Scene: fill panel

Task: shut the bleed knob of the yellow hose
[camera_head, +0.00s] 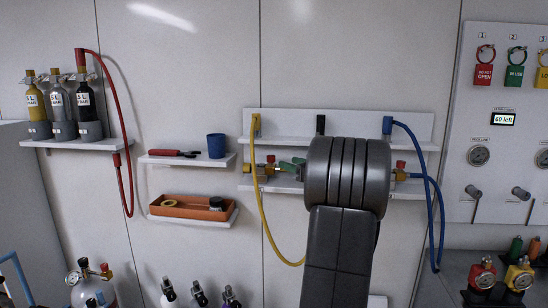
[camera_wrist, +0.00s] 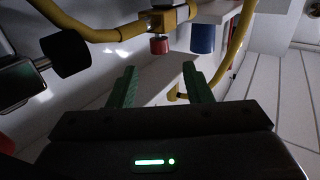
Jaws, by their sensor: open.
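The yellow hose (camera_head: 262,215) hangs in a loop from the shelf in the head view. Its brass fitting (camera_head: 262,171) carries a small red bleed knob (camera_head: 270,159). In the wrist view the red knob (camera_wrist: 159,46) sits on the brass block (camera_wrist: 172,18), just beyond and between the green fingertips. My gripper (camera_wrist: 159,67) is open, with nothing between its fingers. In the head view my gripper (camera_head: 283,167) points left toward the fitting, partly hidden by my wrist. I cannot tell how far the knob is turned.
A blue cup (camera_head: 216,146) stands on a small shelf to the left and shows in the wrist view (camera_wrist: 203,38). A black knob (camera_wrist: 66,53) is left of the fingers. A blue hose (camera_head: 430,165) hangs to the right. An orange tray (camera_head: 180,211) sits lower left.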

